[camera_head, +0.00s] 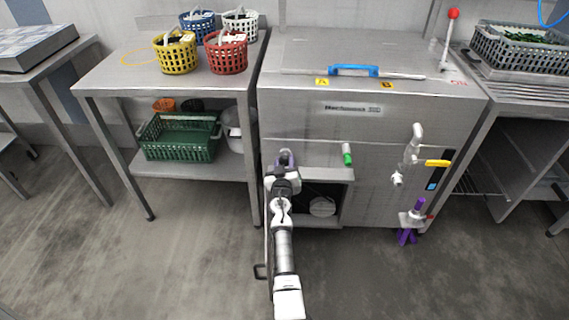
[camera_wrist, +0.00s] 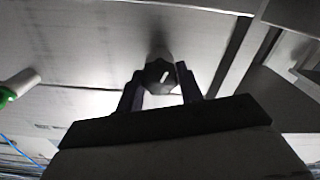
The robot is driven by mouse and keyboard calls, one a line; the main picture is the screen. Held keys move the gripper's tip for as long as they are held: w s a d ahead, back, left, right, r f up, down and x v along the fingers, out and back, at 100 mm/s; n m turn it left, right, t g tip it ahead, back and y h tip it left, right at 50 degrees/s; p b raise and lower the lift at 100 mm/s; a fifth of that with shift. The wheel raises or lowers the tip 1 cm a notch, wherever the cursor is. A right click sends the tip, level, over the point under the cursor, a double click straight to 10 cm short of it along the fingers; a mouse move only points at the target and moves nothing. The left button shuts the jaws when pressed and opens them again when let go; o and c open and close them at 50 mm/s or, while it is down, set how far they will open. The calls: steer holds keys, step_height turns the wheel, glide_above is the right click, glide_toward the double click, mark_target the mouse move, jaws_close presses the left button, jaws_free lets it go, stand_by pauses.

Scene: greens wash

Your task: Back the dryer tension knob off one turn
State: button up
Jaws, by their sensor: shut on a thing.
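The dryer tension knob (camera_wrist: 161,74) is a small dark knob with a white mark, on the grey front panel in the wrist view. The mark leans slightly right of upright. My gripper (camera_wrist: 162,90) has its two dark fingers on either side of the knob, shut on it. In the head view my gripper (camera_head: 285,160) is at the left part of the front of the steel machine (camera_head: 330,130), and it hides the knob there.
A green-tipped handle (camera_head: 347,155) sticks out right of my gripper. An open compartment (camera_head: 322,190) lies below. A table with several baskets (camera_head: 228,52) stands to the left.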

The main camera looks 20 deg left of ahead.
steer(key=n+b, duration=0.1)
steer(key=n, duration=0.6)
steer(key=shift+f, duration=0.1)
steer(key=n, duration=0.7)
steer(key=shift+n, duration=0.3)
steer(key=n, duration=0.6)
steer(key=n+p, duration=0.1)
steer(key=n, duration=0.2)
steer(key=shift+n, duration=2)
steer(key=shift+n+p, duration=0.3)
steer(key=o, duration=1)
